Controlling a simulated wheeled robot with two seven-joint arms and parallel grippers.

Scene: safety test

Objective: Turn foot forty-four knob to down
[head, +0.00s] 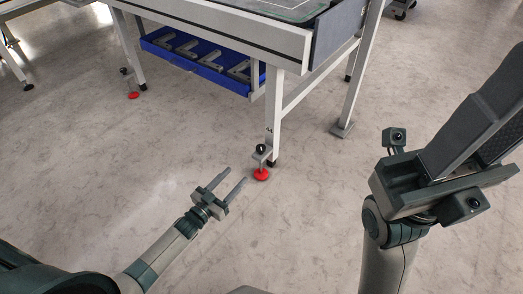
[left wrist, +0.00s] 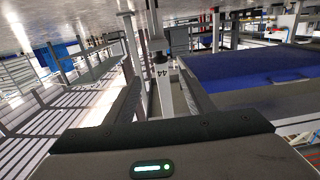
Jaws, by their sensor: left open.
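The table leg marked 44 (head: 272,115) stands at the centre of the head view. At its bottom is a small bracket with a black ball knob (head: 261,149) above a red round foot pad (head: 261,174). My left gripper (head: 236,175) is open and empty, a little left of the red pad, its fingers pointing toward the foot. In the left wrist view the leg's 44 label (left wrist: 162,71) shows between the two fingers, with the view turned over.
The table (head: 240,30) stands above the foot, with a blue tray (head: 205,62) of grey parts hung beneath. Another red foot pad (head: 133,95) with a black knob is at the left leg. The floor (head: 320,215) in front of the foot is clear.

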